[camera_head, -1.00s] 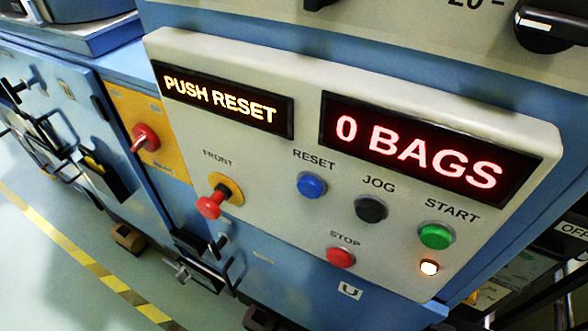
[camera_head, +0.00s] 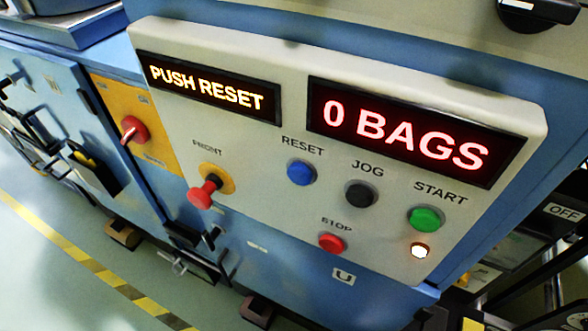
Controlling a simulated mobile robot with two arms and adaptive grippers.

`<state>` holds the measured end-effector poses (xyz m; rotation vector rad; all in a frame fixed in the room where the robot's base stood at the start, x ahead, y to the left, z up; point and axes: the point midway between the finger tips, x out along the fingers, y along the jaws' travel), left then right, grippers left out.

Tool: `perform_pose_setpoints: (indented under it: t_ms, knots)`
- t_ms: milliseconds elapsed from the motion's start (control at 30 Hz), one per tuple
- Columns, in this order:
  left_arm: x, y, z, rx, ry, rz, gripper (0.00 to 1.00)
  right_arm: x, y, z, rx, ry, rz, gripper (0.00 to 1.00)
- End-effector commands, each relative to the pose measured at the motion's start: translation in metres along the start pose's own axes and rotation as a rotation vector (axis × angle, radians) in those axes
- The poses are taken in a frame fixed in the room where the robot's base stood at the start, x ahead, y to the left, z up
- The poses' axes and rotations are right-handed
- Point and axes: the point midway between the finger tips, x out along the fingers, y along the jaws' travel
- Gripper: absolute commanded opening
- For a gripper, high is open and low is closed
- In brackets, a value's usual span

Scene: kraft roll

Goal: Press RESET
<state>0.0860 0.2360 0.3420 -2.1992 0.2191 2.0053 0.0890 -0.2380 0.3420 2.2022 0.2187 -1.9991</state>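The blue RESET button (camera_head: 301,172) is on the white control panel (camera_head: 270,218), under its printed RESET label. A display at the panel's upper left (camera_head: 208,86) reads "PUSH RESET" in yellow letters. A second display (camera_head: 414,132) reads "0 BAGS" in red. Neither of my grippers shows in the head view, and nothing covers the button.
Near RESET are the black JOG button (camera_head: 361,194), green START button (camera_head: 426,217), red STOP button (camera_head: 332,243) and a red-knobbed FRONT control (camera_head: 205,192). A lit indicator (camera_head: 420,250) is below START. A red rotary switch (camera_head: 134,130) is on an orange plate at left.

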Motion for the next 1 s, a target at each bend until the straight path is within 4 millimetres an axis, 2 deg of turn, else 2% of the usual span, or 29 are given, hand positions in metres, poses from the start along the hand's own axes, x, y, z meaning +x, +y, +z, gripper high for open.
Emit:
perform_pose_setpoints:
  t_ms: [467, 767, 800, 1000]
  knots:
    - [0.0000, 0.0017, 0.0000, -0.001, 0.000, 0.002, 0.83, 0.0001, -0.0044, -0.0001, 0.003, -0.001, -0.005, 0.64]
    - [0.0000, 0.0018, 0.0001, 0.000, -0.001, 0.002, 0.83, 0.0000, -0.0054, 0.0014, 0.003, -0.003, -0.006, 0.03]
    - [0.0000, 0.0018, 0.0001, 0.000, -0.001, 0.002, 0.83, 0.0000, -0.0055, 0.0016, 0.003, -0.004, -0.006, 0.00]
    - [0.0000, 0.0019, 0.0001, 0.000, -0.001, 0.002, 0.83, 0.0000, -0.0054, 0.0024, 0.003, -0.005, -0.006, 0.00]
